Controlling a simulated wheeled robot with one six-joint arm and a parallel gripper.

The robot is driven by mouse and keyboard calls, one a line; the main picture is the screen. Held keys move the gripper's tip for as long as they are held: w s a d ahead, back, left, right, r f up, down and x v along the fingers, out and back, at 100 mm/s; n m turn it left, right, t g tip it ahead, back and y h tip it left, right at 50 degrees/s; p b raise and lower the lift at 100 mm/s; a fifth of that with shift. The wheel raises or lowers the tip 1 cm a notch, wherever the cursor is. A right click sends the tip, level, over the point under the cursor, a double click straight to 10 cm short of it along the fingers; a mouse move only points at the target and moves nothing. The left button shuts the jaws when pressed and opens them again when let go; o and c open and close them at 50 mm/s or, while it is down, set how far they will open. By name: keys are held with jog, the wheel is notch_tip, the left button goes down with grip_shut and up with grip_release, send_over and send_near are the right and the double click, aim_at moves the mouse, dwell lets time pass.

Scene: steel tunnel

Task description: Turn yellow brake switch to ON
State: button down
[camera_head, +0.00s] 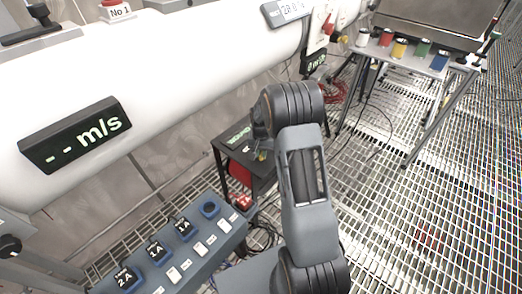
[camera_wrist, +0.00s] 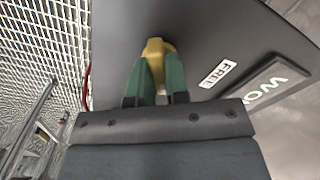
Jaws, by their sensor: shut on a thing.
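The yellow brake switch (camera_wrist: 155,48) sits on a dark grey panel (camera_wrist: 210,35) in the wrist view. My gripper (camera_wrist: 157,70) has its two green fingers closed around the switch's knob, one on each side. A white label reading FREE (camera_wrist: 218,74) is on the panel to the right of the switch. In the head view my arm hides most of the switch, and the panel (camera_head: 226,147) shows as the top of a dark stand left of my arm. No ON label is readable.
A blue socket box (camera_head: 190,250) stands left of my arm in the head view. A large white pipe (camera_head: 180,70) runs behind. A table with coloured cans (camera_head: 400,50) stands at the back right. Grating floor is open on the right.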

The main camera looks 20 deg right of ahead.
aim_at(261, 152)
jog(key=m+p, duration=0.1)
jog(key=m, duration=0.5)
jog(key=shift+m, duration=0.3)
dwell(0.5)
jog(key=c, duration=1.1)
grip_release()
jog(key=shift+r, duration=0.15)
notch_tip(261, 152, up, 14)
jog(key=p, duration=0.3)
jog(key=shift+f, duration=0.2)
